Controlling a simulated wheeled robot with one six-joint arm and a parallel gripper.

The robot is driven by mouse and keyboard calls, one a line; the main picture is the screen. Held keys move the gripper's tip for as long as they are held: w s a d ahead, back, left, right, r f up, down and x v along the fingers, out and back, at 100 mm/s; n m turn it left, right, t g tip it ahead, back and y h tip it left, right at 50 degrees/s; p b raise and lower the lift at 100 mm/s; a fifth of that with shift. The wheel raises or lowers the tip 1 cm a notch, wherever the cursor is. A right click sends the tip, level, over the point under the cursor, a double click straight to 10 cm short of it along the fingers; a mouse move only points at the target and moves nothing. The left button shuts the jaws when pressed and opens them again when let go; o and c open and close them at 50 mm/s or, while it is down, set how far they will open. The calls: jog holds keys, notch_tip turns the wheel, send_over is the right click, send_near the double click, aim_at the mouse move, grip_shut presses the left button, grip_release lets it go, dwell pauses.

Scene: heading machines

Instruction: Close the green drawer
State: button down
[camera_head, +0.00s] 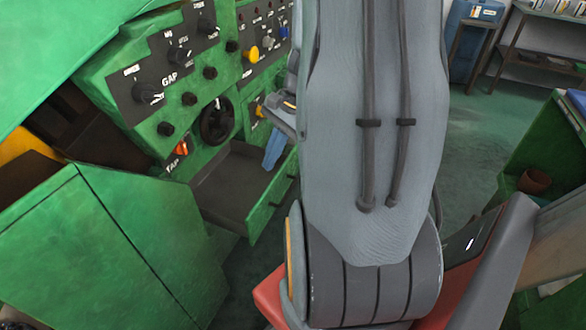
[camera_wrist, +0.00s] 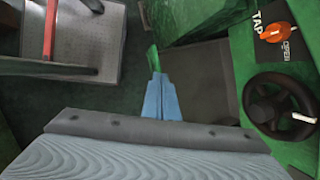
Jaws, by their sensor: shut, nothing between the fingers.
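The green drawer (camera_head: 268,206) is pulled out of the green machine below the control panel, its grey inside showing. In the wrist view the grey drawer inside (camera_wrist: 195,80) lies right of my fingers, with a green front edge beside the fingertips. My gripper (camera_head: 270,162) has blue fingers that are shut and empty. It is at the far end of the drawer front, and I cannot tell whether it touches. The fingers also show at the middle of the wrist view (camera_wrist: 160,82).
The control panel (camera_head: 165,75) with knobs is above the drawer. A black handwheel (camera_head: 217,120) and a red-orange TAP switch (camera_head: 182,147) are close to the drawer. A green cabinet (camera_head: 100,245) stands at the left. Open floor (camera_head: 480,125) lies behind my arm at right.

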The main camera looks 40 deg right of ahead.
jog(key=s+d+f+m+t+b, duration=0.1)
jog(key=d+f+m+t+b, duration=0.25)
jog(key=d+m, duration=0.55)
jog(key=s+d+f+m+t+b, duration=0.25)
jog(key=d+f+m, duration=0.25)
jog(key=d, duration=0.7)
send_near(288, 164)
notch_tip(288, 164, down, 4)
jog(key=w+a, duration=0.2)
jog(key=shift+w+a+r+h, duration=0.1)
jog(key=shift+w+h, duration=0.2)
jog(key=shift+w, duration=0.25)
